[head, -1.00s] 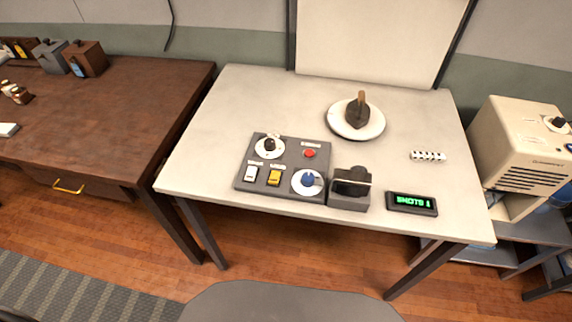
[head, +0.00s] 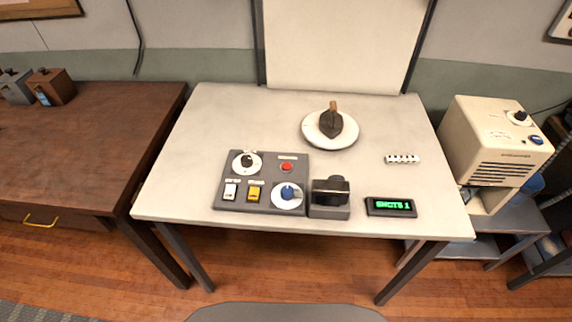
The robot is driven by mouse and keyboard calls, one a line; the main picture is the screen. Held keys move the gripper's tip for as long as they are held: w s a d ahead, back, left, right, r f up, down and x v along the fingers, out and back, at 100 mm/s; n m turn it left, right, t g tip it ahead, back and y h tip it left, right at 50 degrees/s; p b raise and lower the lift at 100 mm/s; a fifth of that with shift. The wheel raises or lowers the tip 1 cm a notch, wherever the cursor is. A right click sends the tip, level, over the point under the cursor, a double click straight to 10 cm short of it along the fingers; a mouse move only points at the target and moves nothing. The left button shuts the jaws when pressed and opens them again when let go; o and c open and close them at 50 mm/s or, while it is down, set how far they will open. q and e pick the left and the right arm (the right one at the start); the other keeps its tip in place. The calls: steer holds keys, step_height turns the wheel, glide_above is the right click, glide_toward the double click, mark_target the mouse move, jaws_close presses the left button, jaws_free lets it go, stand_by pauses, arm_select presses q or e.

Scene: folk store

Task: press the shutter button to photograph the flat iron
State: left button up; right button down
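The flat iron (head: 331,122), dark with a wooden handle, sits on a round white turntable (head: 347,138) on the white table. A grey control panel (head: 262,198) lies at the table's front left. It carries a red button (head: 287,167), a black knob (head: 246,160), a blue knob (head: 288,192), a white switch (head: 231,189) and a yellow switch (head: 254,193). Their labels are too small to read. A black camera (head: 331,189) stands on a grey block right of the panel. A display (head: 390,206) reads "SHOTS 1" in green. Neither gripper shows.
A white backdrop (head: 333,45) stands behind the table. A small striped bar (head: 403,159) lies on the table's right. A cream machine (head: 492,142) stands on a grey shelf at right. A brown desk (head: 83,150) stands at left.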

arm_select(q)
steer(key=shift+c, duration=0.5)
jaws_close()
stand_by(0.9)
